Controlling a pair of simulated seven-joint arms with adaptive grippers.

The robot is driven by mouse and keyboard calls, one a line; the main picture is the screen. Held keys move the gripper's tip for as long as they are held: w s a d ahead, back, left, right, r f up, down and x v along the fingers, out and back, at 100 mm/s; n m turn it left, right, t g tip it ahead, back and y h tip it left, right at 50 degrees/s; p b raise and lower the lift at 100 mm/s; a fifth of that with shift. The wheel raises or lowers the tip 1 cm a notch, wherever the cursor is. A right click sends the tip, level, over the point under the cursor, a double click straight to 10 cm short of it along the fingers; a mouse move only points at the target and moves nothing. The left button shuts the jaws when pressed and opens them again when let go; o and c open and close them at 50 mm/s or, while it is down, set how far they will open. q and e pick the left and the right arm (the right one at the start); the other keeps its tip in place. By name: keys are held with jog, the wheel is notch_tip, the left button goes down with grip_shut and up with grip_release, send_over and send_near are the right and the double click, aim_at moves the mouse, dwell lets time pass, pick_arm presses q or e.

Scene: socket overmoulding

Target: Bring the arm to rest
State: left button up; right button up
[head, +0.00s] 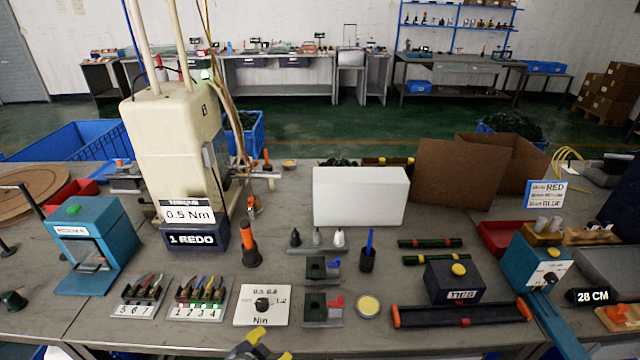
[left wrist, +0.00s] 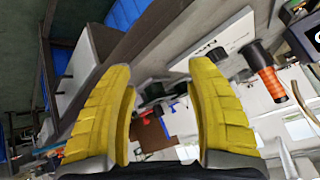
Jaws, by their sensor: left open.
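My left gripper (head: 266,345) shows at the bottom edge of the head view, in front of the bench's near edge and just below the white dial plate. Only its yellow fingertips and a little dark structure show there. In the left wrist view, its two yellow fingers (left wrist: 158,95) stand wide apart with nothing between them. The bench and floor show tilted beyond them. My right gripper is not in either view.
The white dial plate (head: 262,305) lies nearest the left gripper. An orange-handled driver (head: 248,250) stands behind it. Connector racks (head: 140,297), a teal box (head: 92,245) and a cream press (head: 175,140) stand left. A dark tray (head: 460,315) lies right.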

pick_arm(q)
jog(key=s+a+f+n+g+y, duration=0.1)
jog(key=s+a+y, duration=0.2)
jog(key=s+a, duration=0.55)
jog(key=s+a+f+y, duration=0.2)
jog(key=s+a+y, duration=0.3)
jog(key=a, duration=0.6)
jog(key=s+d+f+g+h, duration=0.1)
jog(key=d+f, duration=0.1)
jog(key=f, duration=0.8)
jog(key=s+d+f+n+g+h, duration=0.1)
jog(key=s+d+f+h, duration=0.1)
jog(key=f, duration=0.9)
jog(key=s+d+f+g+h, duration=0.1)
jog(key=d+f, duration=0.1)
jog(key=f, duration=0.8)
jog(key=s+f+n+g+h, duration=0.1)
jog(key=s+f+n+g, duration=0.1)
jog(key=s+f, duration=1.7)
jog(key=shift+s+f+n+g+h, duration=0.25)
jog(key=shift+s+n+g+h, duration=0.2)
jog(key=shift+s, duration=0.65)
